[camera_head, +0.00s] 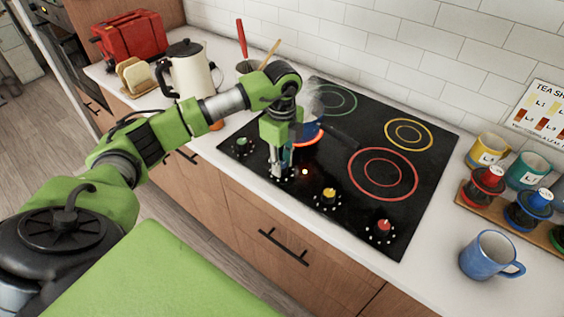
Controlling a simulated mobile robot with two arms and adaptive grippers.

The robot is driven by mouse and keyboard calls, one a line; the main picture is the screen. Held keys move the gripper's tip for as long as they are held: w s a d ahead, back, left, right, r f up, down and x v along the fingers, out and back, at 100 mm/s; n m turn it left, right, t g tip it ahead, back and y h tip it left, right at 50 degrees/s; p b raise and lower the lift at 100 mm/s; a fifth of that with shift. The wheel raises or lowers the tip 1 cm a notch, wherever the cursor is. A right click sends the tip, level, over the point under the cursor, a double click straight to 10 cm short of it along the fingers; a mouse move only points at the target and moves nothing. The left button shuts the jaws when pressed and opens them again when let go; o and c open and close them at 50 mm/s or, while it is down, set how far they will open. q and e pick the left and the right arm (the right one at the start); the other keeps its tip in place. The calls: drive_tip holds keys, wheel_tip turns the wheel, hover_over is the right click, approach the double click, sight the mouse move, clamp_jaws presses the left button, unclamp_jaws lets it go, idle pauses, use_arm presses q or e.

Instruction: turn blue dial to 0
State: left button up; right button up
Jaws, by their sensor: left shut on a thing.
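My left gripper (281,166) points down onto the front edge of the black cooktop (350,126). It is shut on the blue dial, which sits between the green dial (241,142) and the yellow dial (328,195). The fingers hide most of the blue dial, so its setting cannot be read. A small orange-red light glows on the cooktop just right of the fingers. Behind the gripper, a blue pot (311,128) with a dark handle stands on a burner with an orange ring, and steam rises there. My right gripper is not in view.
A red dial (381,228) is at the near right corner. A white kettle (190,80), toast rack (136,76) and red toaster (131,36) stand at left. A blue mug (490,255) and a wooden rack with coloured items stand at right. The right cooktop burners are bare.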

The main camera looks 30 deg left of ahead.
use_arm(q)
drive_tip(key=shift+w+r, duration=0.1)
drive_tip(key=o, duration=1.1)
wheel_tip(320, 180, up, 12)
drive_tip(key=shift+f, duration=0.1)
